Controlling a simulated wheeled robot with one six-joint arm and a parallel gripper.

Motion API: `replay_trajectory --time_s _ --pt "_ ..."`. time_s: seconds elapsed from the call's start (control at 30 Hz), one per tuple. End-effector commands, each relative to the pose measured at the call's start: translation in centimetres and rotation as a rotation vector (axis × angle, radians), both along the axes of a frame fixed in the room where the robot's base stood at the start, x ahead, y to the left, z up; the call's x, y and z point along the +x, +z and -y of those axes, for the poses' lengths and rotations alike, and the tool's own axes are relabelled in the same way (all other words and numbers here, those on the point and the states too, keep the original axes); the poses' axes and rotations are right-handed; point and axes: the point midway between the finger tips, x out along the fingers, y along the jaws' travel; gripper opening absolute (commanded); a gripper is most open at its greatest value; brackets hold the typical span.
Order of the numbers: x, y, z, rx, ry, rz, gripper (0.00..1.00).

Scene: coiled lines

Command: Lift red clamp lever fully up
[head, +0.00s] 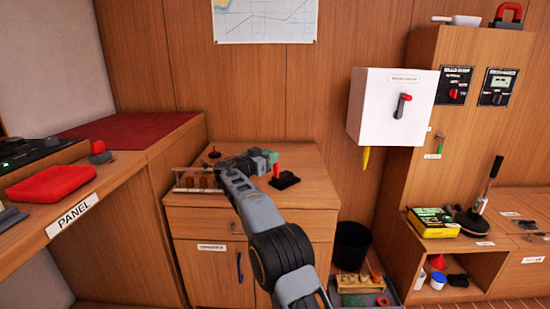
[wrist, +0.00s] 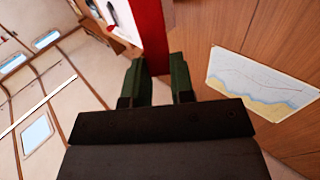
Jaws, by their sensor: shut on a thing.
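The red clamp lever (head: 276,168) stands on a black base (head: 285,181) on top of the wooden cabinet. In the head view the lever looks close to upright, with its top at my gripper (head: 271,156). In the wrist view the red lever (wrist: 152,35) runs between the two green fingers of my gripper (wrist: 160,80), which are shut on it. The lower part of the lever and its pivot are hidden in the wrist view.
A small wooden rack (head: 195,179) and a dark knob (head: 214,153) sit on the cabinet top to the left. A white wall box (head: 385,105) with a red-tipped handle hangs to the right. A black bin (head: 351,246) stands on the floor beside the cabinet. A chart (head: 265,20) hangs on the wall behind.

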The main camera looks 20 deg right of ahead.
Motion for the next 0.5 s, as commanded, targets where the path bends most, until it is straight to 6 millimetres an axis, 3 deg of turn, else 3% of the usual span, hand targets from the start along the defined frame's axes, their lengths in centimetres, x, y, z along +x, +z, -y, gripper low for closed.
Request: replay_trajectory --time_s 0.47,0.5 --pt "0.25 -0.11 0.88 -0.006 -0.011 0.002 0.0" --pt "0.24 -0.11 0.93 -0.006 -0.011 0.002 0.25"
